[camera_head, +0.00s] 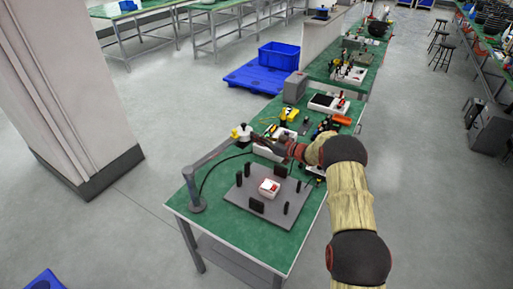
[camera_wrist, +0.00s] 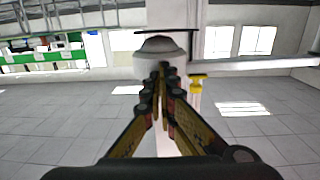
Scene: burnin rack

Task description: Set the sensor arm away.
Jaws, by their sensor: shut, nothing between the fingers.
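The sensor arm (camera_head: 215,153) is a grey bar that runs from a post (camera_head: 197,190) at the left edge of the green table to a pale sensor head (camera_head: 244,133). A small yellow part (camera_head: 235,133) sits on the head. In the wrist view the pale, domed head (camera_wrist: 160,57) is straight ahead of my fingertips, with a yellow knob (camera_wrist: 198,82) to its right. My gripper (camera_head: 256,138) is at the right side of the head. It also shows in the wrist view (camera_wrist: 160,75), fingers together and empty. I cannot tell whether the tips touch the head.
A grey plate (camera_head: 241,201) with black upright pieces and a red-and-white box (camera_head: 269,188) lies on the green table (camera_head: 211,223) near the post. A dark cable curves beside it. Bins and tools fill the table behind my gripper. A pillar (camera_head: 70,85) stands left, with clear floor between.

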